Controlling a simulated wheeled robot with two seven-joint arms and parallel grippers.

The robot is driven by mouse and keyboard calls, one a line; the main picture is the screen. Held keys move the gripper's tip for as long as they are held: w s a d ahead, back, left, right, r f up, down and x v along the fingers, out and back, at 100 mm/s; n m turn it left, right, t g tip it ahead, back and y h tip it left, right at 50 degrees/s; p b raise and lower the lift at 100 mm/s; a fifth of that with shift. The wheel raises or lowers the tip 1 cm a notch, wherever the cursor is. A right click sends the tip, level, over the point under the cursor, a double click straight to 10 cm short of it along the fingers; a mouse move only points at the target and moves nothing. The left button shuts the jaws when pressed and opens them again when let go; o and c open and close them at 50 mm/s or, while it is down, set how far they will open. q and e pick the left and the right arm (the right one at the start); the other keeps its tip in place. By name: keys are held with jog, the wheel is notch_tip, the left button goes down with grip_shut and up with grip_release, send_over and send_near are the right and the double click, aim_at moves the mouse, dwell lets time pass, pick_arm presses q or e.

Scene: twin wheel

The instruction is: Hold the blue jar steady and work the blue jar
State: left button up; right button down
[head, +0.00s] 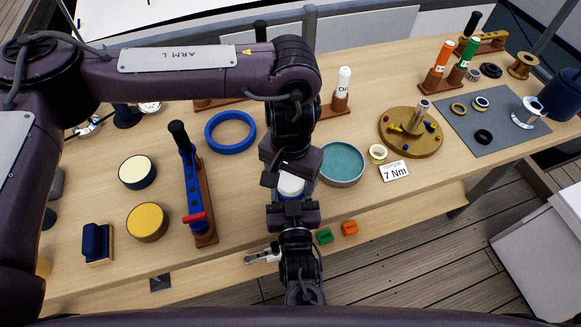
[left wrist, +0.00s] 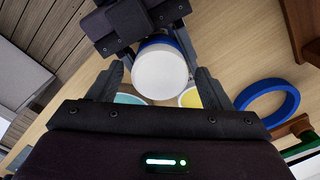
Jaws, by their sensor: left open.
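The blue jar (head: 289,188) stands near the middle of the bench's front part, its white lid on top. Most of its body is hidden by my grippers. In the left wrist view the round white lid (left wrist: 160,74) faces the camera, with a strip of blue body behind it. My left gripper (head: 290,173) is above the jar, open, with one finger on each side of the lid; contact is not clear. My right gripper (head: 293,212) is at the jar's near side, low on the body; whether its fingers are closed on it is hidden.
A teal round dish (head: 341,163) stands close right of the jar. A blue ring (head: 230,132) and a wooden stand with a blue tool (head: 195,190) are to the left. A "7 Nm" card (head: 394,171) and brass plate (head: 410,142) lie right.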

pick_arm(q)
jog(key=c, duration=1)
jog(key=m, duration=0.3)
jog(key=o, duration=1.1)
jog(key=shift+r, duration=2.25)
jog(key=shift+c, duration=0.5)
